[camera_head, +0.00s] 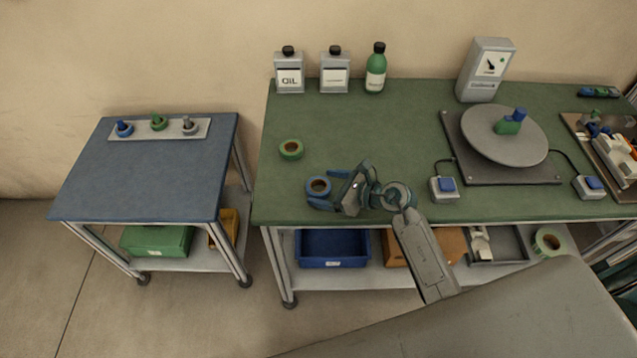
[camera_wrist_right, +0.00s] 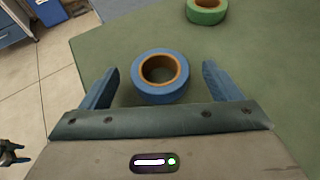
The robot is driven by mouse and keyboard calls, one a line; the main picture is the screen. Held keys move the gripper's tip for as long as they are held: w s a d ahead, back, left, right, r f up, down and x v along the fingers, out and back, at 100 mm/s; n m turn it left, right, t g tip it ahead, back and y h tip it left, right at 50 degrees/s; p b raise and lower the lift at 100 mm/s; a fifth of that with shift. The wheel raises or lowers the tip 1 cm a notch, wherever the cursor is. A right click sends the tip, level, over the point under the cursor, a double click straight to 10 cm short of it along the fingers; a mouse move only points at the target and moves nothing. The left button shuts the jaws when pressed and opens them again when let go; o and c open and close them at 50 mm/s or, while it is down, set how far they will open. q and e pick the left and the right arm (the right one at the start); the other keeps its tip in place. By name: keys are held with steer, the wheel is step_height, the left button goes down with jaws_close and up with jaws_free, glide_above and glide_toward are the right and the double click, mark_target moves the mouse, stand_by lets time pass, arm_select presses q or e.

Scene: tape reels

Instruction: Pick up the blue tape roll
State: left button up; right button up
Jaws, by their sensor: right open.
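The blue tape roll (camera_head: 318,195) lies flat on the green-topped bench near its front left edge. In the right wrist view the blue tape roll (camera_wrist_right: 160,95) shows its brown core from above. My right gripper (camera_head: 327,189) is open at the roll, coming from its right. In the right wrist view the two blue fingers of my right gripper (camera_wrist_right: 161,72) are on either side of the roll, with a gap at each side. A dark part that looks like my left gripper (camera_wrist_right: 12,152) shows at the lower left of the wrist view; its jaws are unclear.
A green tape roll (camera_head: 291,150) lies behind the blue one, also in the wrist view (camera_wrist_right: 206,12). Bottles (camera_head: 375,75) stand at the back. A turntable (camera_head: 480,140) is at the right. A blue-topped cart (camera_head: 150,175) stands left. The bench top between is clear.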

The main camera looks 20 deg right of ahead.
mark_target(324, 179)
steer(key=shift+w+a+f, duration=0.3)
steer(key=shift+w+a, duration=0.1)
steer(key=shift+w, duration=0.05)
steer(key=c, duration=1.1)
steer(key=shift+r, duration=0.55)
step_height(324, 179, up, 2)
steer(key=shift+r+b, duration=0.2)
steer(key=shift+b, duration=0.55)
steer(key=s+d+b, duration=0.1)
steer(key=s+d, duration=0.2)
steer(key=s+d+b, duration=0.2)
steer(key=s+d, duration=0.1)
steer(key=d, duration=0.1)
steer(key=s+d+r+b, duration=0.1)
steer(key=s+d, duration=0.2)
steer(key=shift+s+d, duration=0.1)
steer(key=shift+d, duration=0.2)
steer(key=shift+b+v, duration=0.45)
steer(key=shift+v, duration=0.55)
steer(key=shift+d+f, duration=0.1)
